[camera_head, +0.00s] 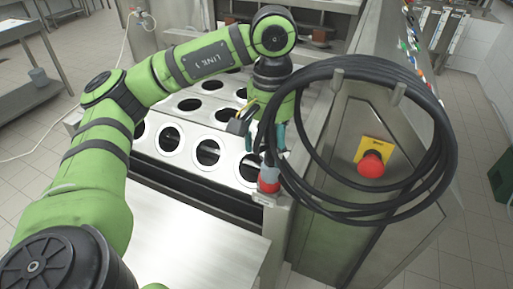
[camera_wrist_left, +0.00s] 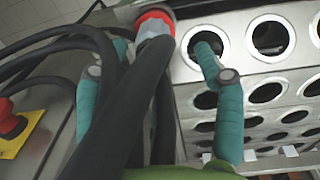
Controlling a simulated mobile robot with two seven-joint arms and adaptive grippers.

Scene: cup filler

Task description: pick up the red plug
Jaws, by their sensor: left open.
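The red plug (camera_head: 269,182) with a grey body stands at the front right corner of the metal machine, beside the coiled cable. It also shows at the top of the left wrist view (camera_wrist_left: 155,20), with a thick black cable running from it towards the camera. My left gripper (camera_head: 265,146) is just above the plug, pointing down. In the left wrist view its two teal fingers (camera_wrist_left: 160,72) are open, one on each side of the cable and plug. I cannot tell whether either finger touches them. My right gripper is in neither view.
A large loop of black cable (camera_head: 429,180) hangs on hooks right of the gripper. A red emergency button (camera_head: 371,164) on a yellow plate sits behind it. The machine's plate with round holes (camera_head: 183,134) lies left, with a bare metal surface (camera_head: 185,230) in front.

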